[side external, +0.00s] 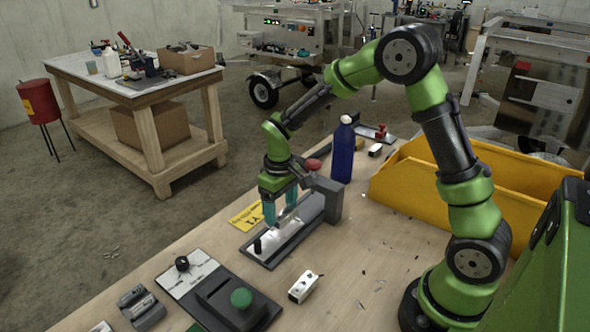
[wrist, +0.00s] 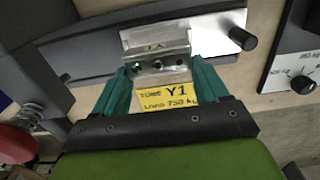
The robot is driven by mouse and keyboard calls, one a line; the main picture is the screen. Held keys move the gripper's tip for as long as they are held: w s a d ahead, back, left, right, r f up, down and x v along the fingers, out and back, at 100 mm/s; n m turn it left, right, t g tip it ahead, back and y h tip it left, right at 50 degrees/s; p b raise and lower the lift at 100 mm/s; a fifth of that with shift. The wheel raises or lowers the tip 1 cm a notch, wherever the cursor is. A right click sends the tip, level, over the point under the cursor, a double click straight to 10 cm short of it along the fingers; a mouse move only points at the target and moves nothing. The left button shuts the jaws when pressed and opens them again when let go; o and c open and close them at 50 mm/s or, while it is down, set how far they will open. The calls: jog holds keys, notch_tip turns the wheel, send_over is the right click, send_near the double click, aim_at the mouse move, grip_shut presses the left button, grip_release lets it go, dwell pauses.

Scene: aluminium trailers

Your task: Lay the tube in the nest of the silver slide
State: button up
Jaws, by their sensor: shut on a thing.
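My gripper (side external: 279,210) points down over the slide fixture in the side view. The tube and fingers cover the nest area. I cannot tell whether the tube touches the slide.
A yellow card (side external: 246,217) reading TUBE Y1 lies beside the fixture. A blue bottle (side external: 342,152) and yellow bin (side external: 410,190) stand behind. A green-button box (side external: 240,298) is in front.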

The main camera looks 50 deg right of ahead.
jog(key=shift+f, duration=1.15)
jog(key=shift+f, duration=0.15)
jog(key=o, duration=1.1)
jog(key=shift+o, duration=0.2)
